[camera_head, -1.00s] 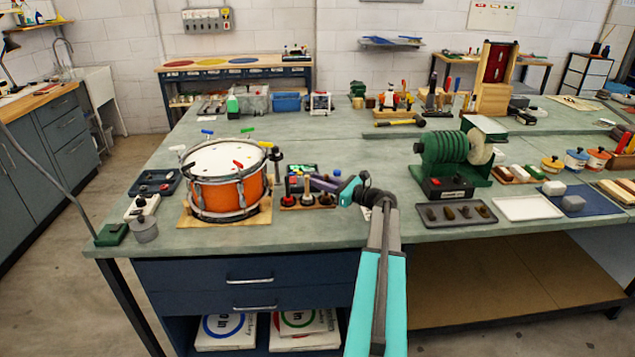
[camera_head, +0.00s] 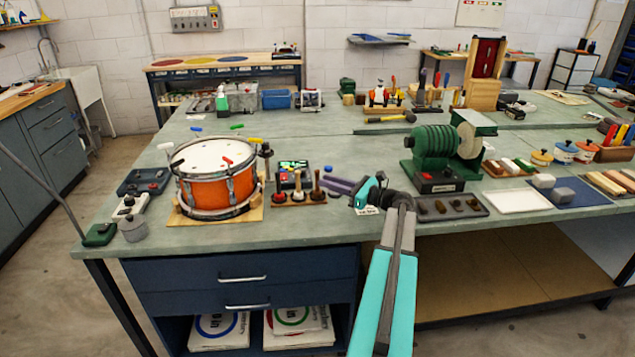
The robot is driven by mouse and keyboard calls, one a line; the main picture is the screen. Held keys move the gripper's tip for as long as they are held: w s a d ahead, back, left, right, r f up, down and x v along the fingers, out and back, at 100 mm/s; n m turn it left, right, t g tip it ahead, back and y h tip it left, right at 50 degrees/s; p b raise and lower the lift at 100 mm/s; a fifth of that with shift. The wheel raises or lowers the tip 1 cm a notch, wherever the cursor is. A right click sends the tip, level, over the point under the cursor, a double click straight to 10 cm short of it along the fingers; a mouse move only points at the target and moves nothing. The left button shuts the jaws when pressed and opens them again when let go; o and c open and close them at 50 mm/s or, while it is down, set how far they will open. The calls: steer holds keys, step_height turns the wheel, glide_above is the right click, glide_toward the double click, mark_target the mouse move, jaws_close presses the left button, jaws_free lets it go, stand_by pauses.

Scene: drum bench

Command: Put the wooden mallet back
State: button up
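My gripper (camera_head: 338,186) is at the end of my arm, low over the front of the bench. It points left, and its tips are just right of a small wooden rack (camera_head: 293,203). No object shows clearly between the fingers, and their gap cannot be made out. The rack holds several short upright tools with dark bases; some have wooden handles (camera_head: 317,180). I cannot tell whether one of these is the wooden mallet. A hammer-like tool (camera_head: 390,118) with a yellow handle and dark head lies farther back on the bench.
An orange drum (camera_head: 218,190) stands on a wooden board left of the rack. A green grinder-like machine (camera_head: 437,152) and a dark tray (camera_head: 450,208) are to the right.

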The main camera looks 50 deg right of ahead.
steer(key=shift+v, duration=1.95)
